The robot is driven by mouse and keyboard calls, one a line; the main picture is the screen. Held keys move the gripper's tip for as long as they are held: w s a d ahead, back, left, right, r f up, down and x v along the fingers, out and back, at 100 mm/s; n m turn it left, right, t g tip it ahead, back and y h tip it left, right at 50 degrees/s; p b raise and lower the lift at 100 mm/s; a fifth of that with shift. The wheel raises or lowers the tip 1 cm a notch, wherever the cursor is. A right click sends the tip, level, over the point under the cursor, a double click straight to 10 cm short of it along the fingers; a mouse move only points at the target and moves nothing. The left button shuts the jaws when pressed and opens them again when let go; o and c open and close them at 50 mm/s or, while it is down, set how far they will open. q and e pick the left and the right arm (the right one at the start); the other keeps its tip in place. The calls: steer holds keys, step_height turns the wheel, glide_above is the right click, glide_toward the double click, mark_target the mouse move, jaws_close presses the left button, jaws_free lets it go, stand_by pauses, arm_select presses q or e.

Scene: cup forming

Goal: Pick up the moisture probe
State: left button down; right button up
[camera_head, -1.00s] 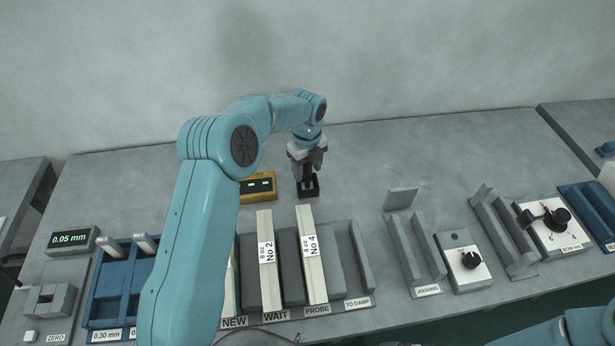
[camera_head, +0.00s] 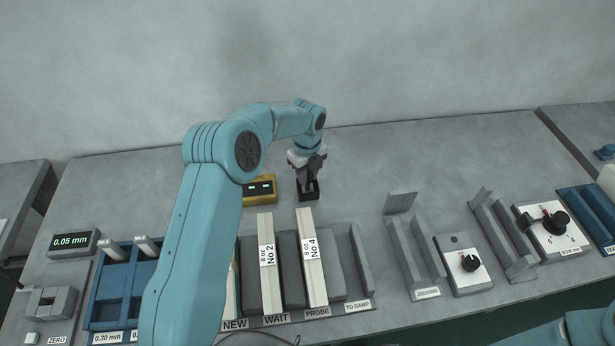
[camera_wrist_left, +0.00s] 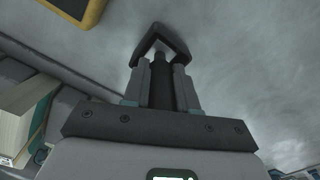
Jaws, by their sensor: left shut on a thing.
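The moisture probe (camera_wrist_left: 161,82) is a dark upright rod between the two fingers of my left gripper in the left wrist view. My left gripper (camera_head: 308,180) is shut on it. A dark square holder (camera_head: 309,193) stands just below the fingers on the table, and its frame also shows around the probe's far end in the left wrist view (camera_wrist_left: 178,42). I cannot tell whether the probe's tip is still inside the holder. The yellow meter box (camera_head: 259,188) with a green-lit display sits just left of the holder. My right gripper is not in view.
Labelled slots in front hold pale stacks, No 2 (camera_head: 267,262) and No 4 (camera_head: 312,257). A jogging tray (camera_head: 412,262) and dial boxes (camera_head: 463,262) stand to the right. A blue rack (camera_head: 115,282) and a 0.05 mm display (camera_head: 73,242) are left. The table behind the holder is clear.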

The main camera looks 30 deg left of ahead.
arm_select(q)
step_height(320, 180, up, 9)
steer(key=shift+f+b, duration=0.15)
steer(key=shift+b, duration=0.5)
step_height(320, 180, up, 11)
steer(key=shift+p, duration=0.35)
